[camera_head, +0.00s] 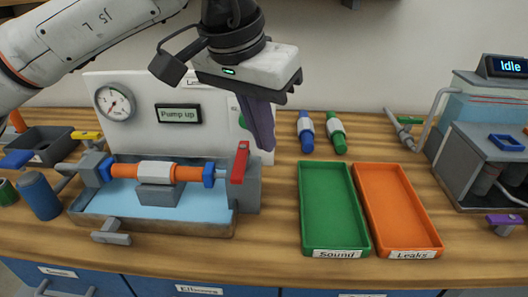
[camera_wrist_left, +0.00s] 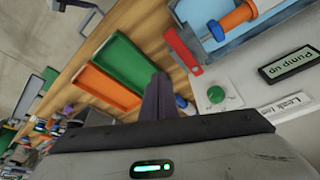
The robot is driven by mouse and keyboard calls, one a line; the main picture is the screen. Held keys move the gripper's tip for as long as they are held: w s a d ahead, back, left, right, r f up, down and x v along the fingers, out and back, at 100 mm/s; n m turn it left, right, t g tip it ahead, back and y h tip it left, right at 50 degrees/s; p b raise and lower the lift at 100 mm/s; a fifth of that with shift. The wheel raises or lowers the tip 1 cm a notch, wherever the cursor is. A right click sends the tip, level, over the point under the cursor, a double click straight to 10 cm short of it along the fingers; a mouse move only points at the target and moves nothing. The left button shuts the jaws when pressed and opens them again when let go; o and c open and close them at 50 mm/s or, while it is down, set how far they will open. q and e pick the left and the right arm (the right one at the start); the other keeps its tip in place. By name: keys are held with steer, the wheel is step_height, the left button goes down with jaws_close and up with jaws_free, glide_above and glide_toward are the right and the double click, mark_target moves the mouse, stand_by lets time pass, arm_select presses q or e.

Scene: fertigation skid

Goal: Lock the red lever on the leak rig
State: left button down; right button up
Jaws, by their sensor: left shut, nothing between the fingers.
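The leak rig's water tray (camera_head: 150,220) stands at the left of the bench, with an orange and white tube clamped between blue fittings. The red lever (camera_head: 240,162) stands up at the rig's right end, on a grey block. It also shows in the left wrist view (camera_wrist_left: 182,50). My left gripper (camera_head: 264,145) is shut and empty, pointing down just right of the red lever and apart from it, in front of the panel. Its closed fingers show in the left wrist view (camera_wrist_left: 158,98). My right gripper is not in view.
A gauge (camera_head: 115,102) and a "Pump up" display (camera_head: 178,113) are on the white panel. A green tray (camera_head: 332,205) and an orange tray (camera_head: 397,205) lie right of the rig. Blue (camera_head: 305,132) and green (camera_head: 337,133) pieces lie behind them. A machine marked "Idle" stands far right.

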arm_select(q)
steer(key=r, duration=0.1)
steer(key=a+r, duration=0.1)
steer(key=r, duration=0.3)
steer(key=shift+a, duration=0.3)
